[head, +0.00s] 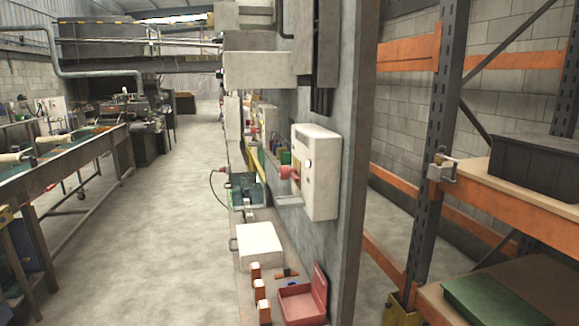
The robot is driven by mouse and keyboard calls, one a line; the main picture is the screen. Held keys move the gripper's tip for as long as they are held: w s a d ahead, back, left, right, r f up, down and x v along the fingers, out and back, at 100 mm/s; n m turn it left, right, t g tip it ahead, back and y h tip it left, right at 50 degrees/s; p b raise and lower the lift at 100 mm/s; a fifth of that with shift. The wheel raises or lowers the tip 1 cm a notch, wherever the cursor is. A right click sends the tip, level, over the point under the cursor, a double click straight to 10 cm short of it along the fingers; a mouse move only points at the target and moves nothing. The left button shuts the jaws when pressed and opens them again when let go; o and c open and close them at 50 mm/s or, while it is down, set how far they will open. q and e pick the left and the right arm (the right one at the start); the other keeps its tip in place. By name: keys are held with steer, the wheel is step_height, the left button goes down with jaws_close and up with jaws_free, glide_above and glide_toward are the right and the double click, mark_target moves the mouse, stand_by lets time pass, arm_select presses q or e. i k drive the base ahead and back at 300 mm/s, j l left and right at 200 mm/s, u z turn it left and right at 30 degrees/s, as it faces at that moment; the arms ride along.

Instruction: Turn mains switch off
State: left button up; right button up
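A pale electrical box (317,180) is mounted on the grey wall right of the middle of the head view. A red part (288,173) sticks out from its left side; it looks like the switch handle or a plug, and I cannot tell which. A small dark round spot shows on the box's front. The on or off position cannot be read from here. Neither of my grippers is in view, and nothing touches the box.
Below the box, a ledge holds a white case (260,248), several orange-and-white blocks (259,289) and an open red box (301,302). An orange-beamed rack (421,180) stands at right. A long bench (70,165) stands at left. The concrete aisle (165,235) between is clear.

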mark_target(285, 172)
steer(key=i+j+z, duration=0.35)
steer(key=i+j, duration=0.15)
steer(key=j, duration=0.3)
steer(key=i+j+z, duration=0.2)
steer(key=j, duration=0.25)
steer(key=i+j+z, duration=0.2)
steer(key=j, duration=0.25)
steer(key=i+j+z, duration=0.15)
steer(key=j, duration=0.35)
steer(key=i+j+z, duration=0.2)
steer(key=j, duration=0.3)
steer(key=j+z, duration=0.15)
steer(key=j, duration=0.35)
steer(key=i+j+z, duration=0.2)
steer(key=j, duration=0.35)
steer(key=k, duration=0.1)
